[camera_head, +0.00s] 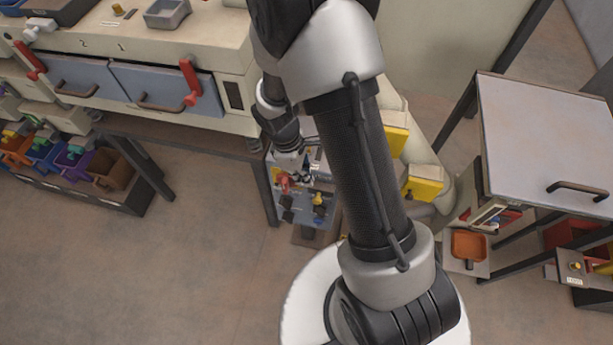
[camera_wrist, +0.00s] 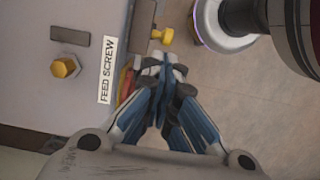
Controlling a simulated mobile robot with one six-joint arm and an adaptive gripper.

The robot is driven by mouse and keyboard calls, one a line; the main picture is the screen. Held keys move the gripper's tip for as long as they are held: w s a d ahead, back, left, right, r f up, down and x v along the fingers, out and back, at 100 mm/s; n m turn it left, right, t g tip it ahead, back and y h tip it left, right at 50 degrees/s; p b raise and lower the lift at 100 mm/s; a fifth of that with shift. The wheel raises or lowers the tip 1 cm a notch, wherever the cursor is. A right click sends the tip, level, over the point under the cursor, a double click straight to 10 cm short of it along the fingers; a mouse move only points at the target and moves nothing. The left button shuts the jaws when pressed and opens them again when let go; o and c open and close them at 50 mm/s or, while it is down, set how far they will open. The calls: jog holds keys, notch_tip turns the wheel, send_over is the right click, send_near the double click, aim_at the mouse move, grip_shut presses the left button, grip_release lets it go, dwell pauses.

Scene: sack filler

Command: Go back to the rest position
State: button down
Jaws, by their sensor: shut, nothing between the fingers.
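My gripper (camera_wrist: 165,68) is shut and empty in the wrist view, its fingertips together. It is close to a grey panel (camera_wrist: 75,25) that carries a white label reading FEED SCREW (camera_wrist: 106,70). A yellow knob (camera_wrist: 66,67) sits on the panel left of the label, and another yellow knob (camera_wrist: 163,36) is just beyond the fingertips. Whether the fingers touch anything there I cannot tell. In the head view my arm reaches down over a control panel (camera_head: 318,207) with red and yellow controls, and hides part of it. My gripper is small and partly hidden there.
A bench (camera_head: 120,45) with two blue-grey drawers and red levers stands at left. Coloured bins (camera_head: 75,160) stand on a low shelf below it. A pale table (camera_head: 545,130) with a dark handle stands at right, an orange scoop (camera_head: 468,245) beneath it. The floor (camera_head: 150,270) at lower left is clear.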

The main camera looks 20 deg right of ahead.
jog(key=shift+p+v, duration=0.5)
jog(key=shift+v, duration=0.6)
notch_tip(320, 180, up, 17)
jog(key=s+m+t+b, duration=0.1)
jog(key=s+m+t, duration=0.2)
jog(key=m, duration=0.2)
jog(key=s+a+r+m+t+y+b, duration=0.1)
jog(key=s+r+m, duration=0.4)
jog(key=s+r, duration=0.6)
jog(key=shift+s+a+m+t+y, duration=0.4)
jog(key=shift+s+t+y, duration=0.15)
jog(key=shift+t, duration=0.45)
